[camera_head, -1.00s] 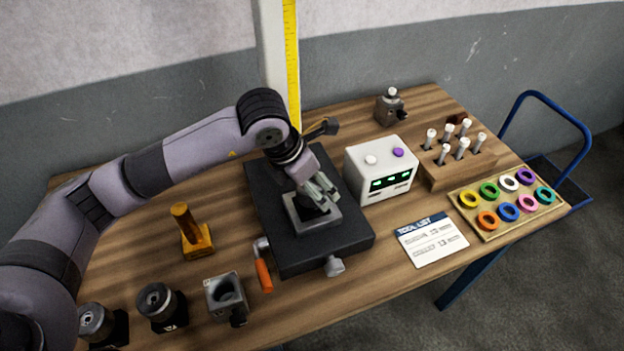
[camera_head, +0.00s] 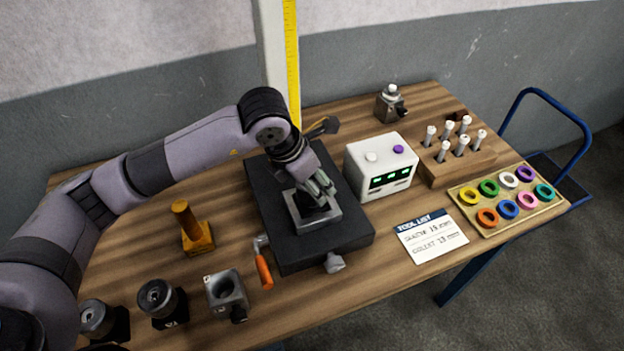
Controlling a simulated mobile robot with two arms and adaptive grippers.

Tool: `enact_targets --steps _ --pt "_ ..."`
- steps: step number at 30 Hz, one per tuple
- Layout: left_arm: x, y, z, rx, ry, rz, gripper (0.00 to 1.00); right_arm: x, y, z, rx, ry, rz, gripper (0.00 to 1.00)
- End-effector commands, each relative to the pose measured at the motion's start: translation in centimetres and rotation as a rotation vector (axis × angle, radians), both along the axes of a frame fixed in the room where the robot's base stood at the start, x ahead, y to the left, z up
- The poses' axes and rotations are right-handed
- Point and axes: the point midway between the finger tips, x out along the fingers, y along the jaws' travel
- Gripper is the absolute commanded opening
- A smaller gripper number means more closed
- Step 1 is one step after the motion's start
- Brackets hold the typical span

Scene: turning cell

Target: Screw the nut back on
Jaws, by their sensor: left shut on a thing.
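My left gripper (camera_head: 322,190) reaches down over the grey square block (camera_head: 322,225) on the black machine base (camera_head: 290,258). Its fingers are shut on a dark part at the block's top, which I take to be the nut; the fingers hide most of it. I cannot tell how it sits on whatever is beneath. My right gripper is not in view.
An orange-handled crank (camera_head: 264,270) and grey knob (camera_head: 334,263) stick out in front. A white box with green displays (camera_head: 381,168) stands close right. Dark holders (camera_head: 160,303) and a grey holder (camera_head: 227,296) stand front left, near a yellow stand (camera_head: 194,232). Coloured rings lie in a tray (camera_head: 484,229).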

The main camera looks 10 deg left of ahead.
Motion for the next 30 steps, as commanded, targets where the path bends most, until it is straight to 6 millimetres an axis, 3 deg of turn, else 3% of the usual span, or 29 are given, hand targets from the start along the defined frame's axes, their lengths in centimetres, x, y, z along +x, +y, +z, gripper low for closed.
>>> enact_targets --steps 6,11,21,30 --pt "0.0 0.0 0.0 0.001 -0.001 0.0 0.19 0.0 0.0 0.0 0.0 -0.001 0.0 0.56" --pt "0.1 0.1 -0.3 0.001 -0.001 -0.062 0.19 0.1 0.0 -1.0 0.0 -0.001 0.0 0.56" --pt "0.2 0.1 -0.4 0.0 -0.001 -0.461 0.19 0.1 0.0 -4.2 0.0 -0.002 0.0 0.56" --pt "0.1 0.1 -0.1 0.001 -0.001 -0.767 0.19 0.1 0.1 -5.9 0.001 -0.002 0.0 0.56"
